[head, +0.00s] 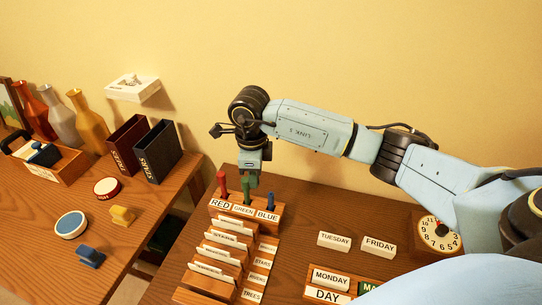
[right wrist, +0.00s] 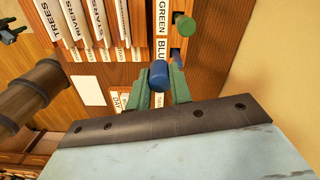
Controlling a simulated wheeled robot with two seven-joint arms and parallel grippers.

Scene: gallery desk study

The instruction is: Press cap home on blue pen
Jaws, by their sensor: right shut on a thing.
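The pen rack (head: 233,212) stands on the brown desk, with slots labelled RED, GREEN and BLUE. The blue pen (head: 270,201) is upright in the BLUE slot; its blue top also shows behind the fingers in the right wrist view (right wrist: 175,55). My right gripper (head: 251,181) is above the rack, by the green pen (head: 246,192) and left of the blue pen. In the right wrist view, its green fingers (right wrist: 158,82) are shut on a blue cap (right wrist: 158,74). The cap appears apart from the pen. My left gripper is not in view.
A red pen (head: 222,184) stands in the RED slot. Card dividers (head: 222,250) fill the rows in front. TUESDAY (head: 335,241) and FRIDAY (head: 379,246) blocks and a clock (head: 438,234) stand to the right. The desk between rack and blocks is clear.

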